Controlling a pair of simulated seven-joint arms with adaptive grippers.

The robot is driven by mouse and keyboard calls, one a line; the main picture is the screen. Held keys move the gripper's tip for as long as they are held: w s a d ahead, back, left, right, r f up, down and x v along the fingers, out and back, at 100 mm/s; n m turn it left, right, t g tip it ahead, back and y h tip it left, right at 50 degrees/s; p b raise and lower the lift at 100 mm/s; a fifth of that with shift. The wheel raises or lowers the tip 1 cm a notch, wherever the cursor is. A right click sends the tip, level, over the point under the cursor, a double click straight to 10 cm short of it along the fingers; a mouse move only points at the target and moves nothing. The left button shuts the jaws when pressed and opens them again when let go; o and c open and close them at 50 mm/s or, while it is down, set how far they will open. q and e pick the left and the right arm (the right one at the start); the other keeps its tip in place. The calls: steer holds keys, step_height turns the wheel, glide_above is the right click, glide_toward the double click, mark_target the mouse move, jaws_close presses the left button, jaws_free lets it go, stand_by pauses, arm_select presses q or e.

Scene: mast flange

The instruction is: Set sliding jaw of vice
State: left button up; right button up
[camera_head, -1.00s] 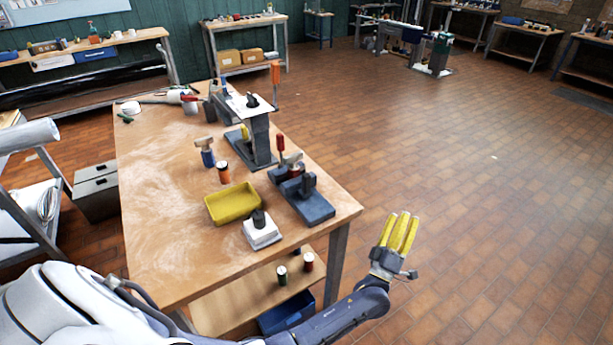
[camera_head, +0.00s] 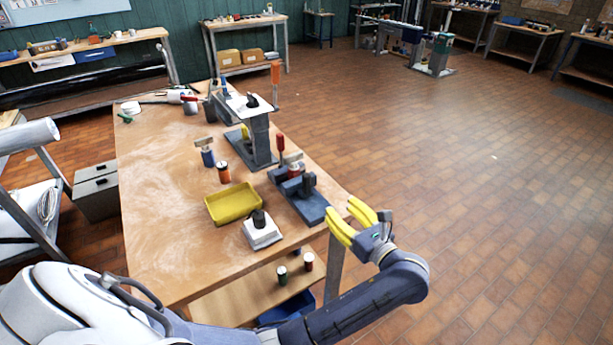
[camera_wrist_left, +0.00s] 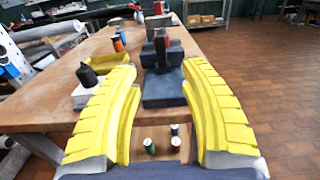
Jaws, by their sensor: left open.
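The vice (camera_head: 312,207) is a dark blue-grey block with a long flat base and upright jaws, near the right front edge of the wooden table. In the left wrist view the vice (camera_wrist_left: 163,88) lies straight ahead between my fingers, not touched by them as far as I can tell. My left gripper (camera_head: 341,209) has yellow ridged fingers, spread open and empty, just off the table's right edge beside the near end of the vice base. Which jaw slides is hard to tell. My right gripper is not in view.
A white block with a black knob (camera_head: 262,230) and a yellow tray (camera_head: 233,203) stand left of the vice. A tall grey stand (camera_head: 262,140), an orange can (camera_head: 223,173) and a red-handled tool (camera_head: 281,145) are behind. Several small cans sit on the lower shelf (camera_head: 235,298).

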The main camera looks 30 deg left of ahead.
mark_target(309, 178)
arm_select(q)
steer(key=x, duration=1.7)
steer(key=shift+a, duration=0.2)
jaws_close()
